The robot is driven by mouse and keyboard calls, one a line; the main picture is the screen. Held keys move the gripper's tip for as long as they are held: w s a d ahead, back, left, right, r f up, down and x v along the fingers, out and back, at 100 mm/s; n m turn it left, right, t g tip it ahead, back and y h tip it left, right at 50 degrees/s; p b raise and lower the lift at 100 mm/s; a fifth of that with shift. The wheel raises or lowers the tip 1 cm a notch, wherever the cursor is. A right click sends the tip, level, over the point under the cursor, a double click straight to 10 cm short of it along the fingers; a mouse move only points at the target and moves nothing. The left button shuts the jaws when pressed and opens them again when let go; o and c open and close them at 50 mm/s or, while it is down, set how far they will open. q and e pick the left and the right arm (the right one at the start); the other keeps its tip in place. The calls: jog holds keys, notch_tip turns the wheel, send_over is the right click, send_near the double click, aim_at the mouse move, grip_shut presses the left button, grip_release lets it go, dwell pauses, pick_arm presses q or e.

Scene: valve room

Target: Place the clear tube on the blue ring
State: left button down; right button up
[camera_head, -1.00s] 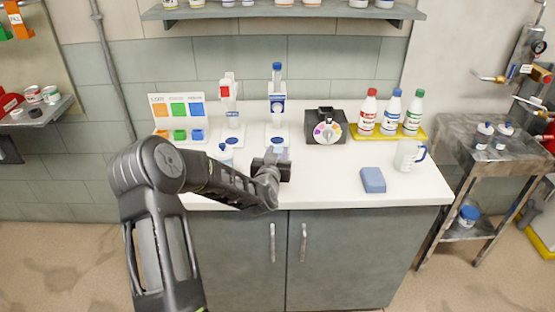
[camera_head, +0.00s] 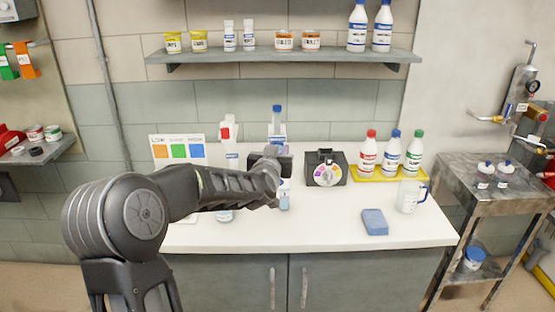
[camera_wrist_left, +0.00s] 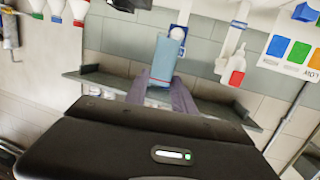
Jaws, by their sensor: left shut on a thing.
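The clear tube (camera_wrist_left: 164,62), pale blue with a red line, stands between my left gripper's fingers in the left wrist view. In the head view my left gripper (camera_head: 272,163) is above the counter, shut on the tube, whose lower part (camera_head: 284,197) seems to show below it. A stand with a blue top (camera_head: 277,112) is behind the gripper, its lower part hidden. A stand with a red part (camera_head: 229,135) is to its left; it also shows in the left wrist view (camera_wrist_left: 235,70). I cannot make out the blue ring clearly. My right gripper is not in view.
A clear bottle (camera_head: 225,215) stands at the counter's left. A black device with a colour dial (camera_head: 326,175), a yellow tray (camera_head: 375,178) with capped bottles, a jug (camera_head: 409,196) and a blue sponge (camera_head: 375,222) stand to the right. The front middle counter (camera_head: 310,228) is clear.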

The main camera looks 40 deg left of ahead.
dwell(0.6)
pick_arm(q)
jog(key=s+d+f+m+h, duration=0.1)
jog(key=d+f+h, duration=0.1)
jog(key=d+f, duration=0.4)
jog(key=s+d+f+m+t+h, duration=0.1)
jog(key=d+f, duration=0.5)
jog(key=d, duration=0.7)
jog(key=s+d+f+m+h, duration=0.2)
jog(key=d+f, duration=0.4)
jog(key=d, duration=0.4)
jog(key=shift+s+d+f+m+t+h, duration=0.35)
jog(key=shift+m+h, duration=0.25)
jog(key=shift+h, duration=0.5)
jog(key=shift+a+r, duration=0.1)
jog(key=shift+a, duration=0.05)
